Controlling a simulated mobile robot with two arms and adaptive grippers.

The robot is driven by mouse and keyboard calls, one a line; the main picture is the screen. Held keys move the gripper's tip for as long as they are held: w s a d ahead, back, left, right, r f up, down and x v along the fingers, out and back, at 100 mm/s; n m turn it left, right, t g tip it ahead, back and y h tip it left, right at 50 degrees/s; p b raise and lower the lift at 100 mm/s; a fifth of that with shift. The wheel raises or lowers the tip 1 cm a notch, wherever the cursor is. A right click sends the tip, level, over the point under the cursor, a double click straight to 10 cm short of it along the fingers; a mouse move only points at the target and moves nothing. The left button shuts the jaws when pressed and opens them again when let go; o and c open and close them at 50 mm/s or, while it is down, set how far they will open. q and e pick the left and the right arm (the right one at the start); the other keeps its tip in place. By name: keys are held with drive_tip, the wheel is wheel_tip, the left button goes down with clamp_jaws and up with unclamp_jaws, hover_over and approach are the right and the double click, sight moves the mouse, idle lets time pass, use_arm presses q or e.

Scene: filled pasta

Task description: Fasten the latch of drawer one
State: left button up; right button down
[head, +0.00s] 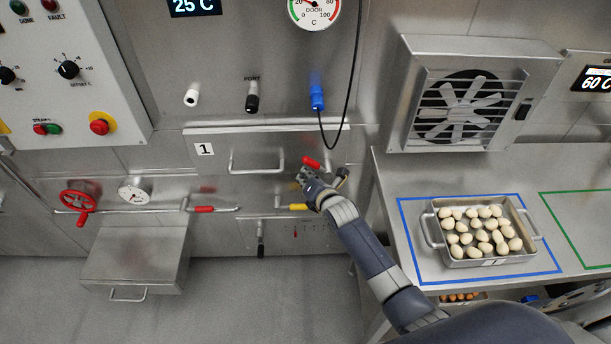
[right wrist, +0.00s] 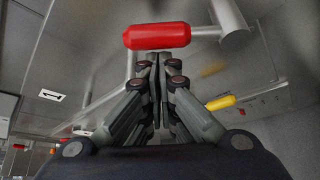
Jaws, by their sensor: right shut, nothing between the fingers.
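Drawer one (head: 222,160) is a steel front with a white "1" label (head: 204,149) and a bar handle (head: 256,170). It looks flush with the steel wall. Its latch has a red grip (head: 312,163), at the drawer's right side. In the right wrist view the red grip (right wrist: 157,36) lies crosswise just beyond the fingertips, on a steel lever (right wrist: 228,25). My right gripper (head: 301,176) is shut and empty, just below the red grip; its closed fingers (right wrist: 158,62) show in the wrist view. I cannot tell whether they touch the grip. My left gripper is not in view.
A yellow grip (head: 299,207) sits just below my right gripper. A black cable hangs from a blue plug (head: 317,98) above. A metal pan of pasta (head: 481,263) stands on the right bench, inside a blue outline. A fan unit (head: 460,95) stands behind it.

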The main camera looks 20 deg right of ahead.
sight(309, 164)
drive_tip(key=shift+d+r+m+t+y, duration=0.3)
drive_tip(key=shift+r+m+y, duration=0.1)
drive_tip(key=shift+r+m, duration=0.2)
idle(0.3)
drive_tip(key=d+r+m+b, duration=0.1)
drive_tip(key=r+m+t+y, duration=0.1)
drive_tip(key=shift+s+d+m+t+y+b, duration=0.3)
drive_tip(key=shift+d+m+b, duration=0.05)
drive_tip(key=shift+m+b, duration=0.05)
drive_tip(key=shift+s+d+r, duration=0.1)
drive_tip(key=shift+d+r, duration=0.25)
drive_tip(key=shift+d, duration=0.05)
drive_tip(key=shift+s+d+r+m+t, duration=0.15)
drive_tip(key=shift+d+m+t, duration=0.15)
drive_tip(key=shift+m, duration=0.3)
drive_tip(key=shift+s+d+r+b, duration=0.1)
drive_tip(key=shift+d+r+b, duration=0.1)
drive_tip(key=shift+d+b, duration=0.2)
drive_tip(key=shift+d, duration=0.1)
